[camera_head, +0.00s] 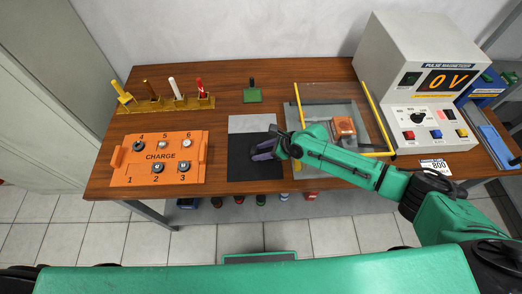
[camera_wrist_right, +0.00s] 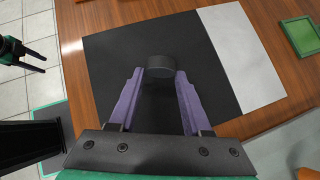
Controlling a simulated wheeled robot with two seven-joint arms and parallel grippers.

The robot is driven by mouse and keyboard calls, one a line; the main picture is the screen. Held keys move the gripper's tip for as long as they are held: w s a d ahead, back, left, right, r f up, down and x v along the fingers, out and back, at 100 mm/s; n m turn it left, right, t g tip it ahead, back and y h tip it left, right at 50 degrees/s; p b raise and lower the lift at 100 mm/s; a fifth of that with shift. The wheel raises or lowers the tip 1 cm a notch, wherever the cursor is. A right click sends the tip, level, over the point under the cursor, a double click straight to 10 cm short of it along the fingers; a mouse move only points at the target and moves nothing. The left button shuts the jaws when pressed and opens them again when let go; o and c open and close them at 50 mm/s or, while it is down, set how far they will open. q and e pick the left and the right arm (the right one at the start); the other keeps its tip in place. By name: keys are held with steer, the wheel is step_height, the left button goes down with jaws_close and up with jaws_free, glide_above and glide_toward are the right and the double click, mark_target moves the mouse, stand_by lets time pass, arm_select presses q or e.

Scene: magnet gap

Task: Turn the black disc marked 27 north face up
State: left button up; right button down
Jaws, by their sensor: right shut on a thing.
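A black disc (camera_wrist_right: 161,66) sits between the purple fingers of my right gripper (camera_wrist_right: 161,78) in the right wrist view. That gripper is shut on the disc, low over the black part of a mat (camera_wrist_right: 110,60). No 27 or north mark is readable on the disc. In the head view my right gripper (camera_head: 263,150) is over the same black mat (camera_head: 240,171) and hides the disc. My left gripper (camera_wrist_right: 32,56) shows at the top left of the wrist view, its fingers apart and empty, away from the mat.
A grey-white mat part (camera_head: 252,123) adjoins the black one. An orange CHARGE tray (camera_head: 195,176) with several small pieces stands left. A yellow-edged glass frame (camera_head: 322,90), orange block (camera_head: 344,127) and pulse unit (camera_head: 400,65) reading 0 V stand right. A green stand (camera_head: 252,96) is behind.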

steer(key=shift+f, duration=0.1)
steer(key=shift+c, duration=1.4)
jaws_free()
steer(key=c, duration=0.5)
step_height(320, 180, up, 5)
steer(key=p, duration=0.5)
steer(key=shift+f+p, duration=0.2)
steer(key=shift+p, duration=0.1)
steer(key=shift+f, duration=0.1)
steer(key=o, duration=0.6)
steer(key=shift+c, duration=0.2)
